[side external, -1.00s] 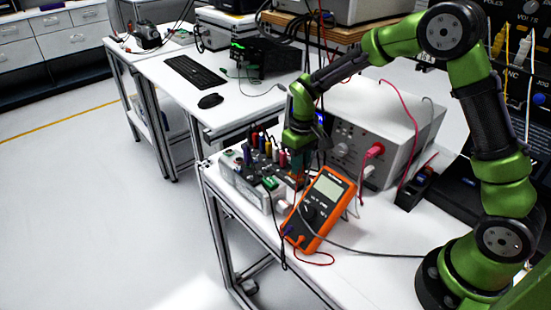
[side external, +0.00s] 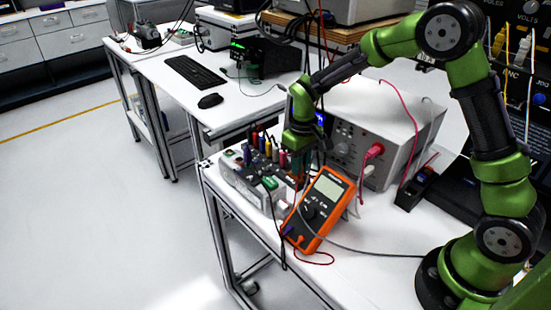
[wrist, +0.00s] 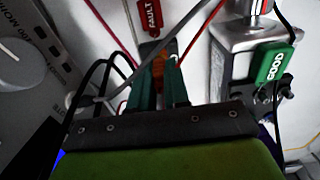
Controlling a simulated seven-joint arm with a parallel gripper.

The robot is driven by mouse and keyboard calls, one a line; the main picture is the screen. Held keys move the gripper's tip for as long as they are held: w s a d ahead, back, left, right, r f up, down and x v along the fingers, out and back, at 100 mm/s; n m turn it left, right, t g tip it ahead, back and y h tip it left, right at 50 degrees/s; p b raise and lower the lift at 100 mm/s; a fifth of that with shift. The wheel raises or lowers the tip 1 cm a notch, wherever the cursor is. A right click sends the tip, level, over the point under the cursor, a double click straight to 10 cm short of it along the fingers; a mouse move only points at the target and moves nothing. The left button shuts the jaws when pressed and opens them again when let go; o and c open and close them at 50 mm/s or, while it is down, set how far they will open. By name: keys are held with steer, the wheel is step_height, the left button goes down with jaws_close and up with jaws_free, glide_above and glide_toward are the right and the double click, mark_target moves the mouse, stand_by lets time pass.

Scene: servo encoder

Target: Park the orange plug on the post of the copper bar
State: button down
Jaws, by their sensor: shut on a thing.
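My gripper (wrist: 171,60) is shut on the orange plug (wrist: 158,68), which shows as a small orange patch between the teal fingers in the wrist view. The fingers and the wrist body hide most of the plug. In the side view my gripper (side external: 298,168) is low at the right end of a row of coloured plugs, between the grey instrument and the orange multimeter. The plug is hidden there. I cannot make out the copper bar or its post clearly in either view.
A red FAULT tag (wrist: 152,17) lies just past the fingertips. A green GOOD tag (wrist: 272,65) hangs on a metal block to the right. Dark and red cables run close to the fingers. The orange multimeter (side external: 320,208) and grey instrument (side external: 385,125) stand close by.

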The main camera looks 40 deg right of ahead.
steer(key=c, duration=1)
jaws_free()
steer(key=shift+r, duration=3.5)
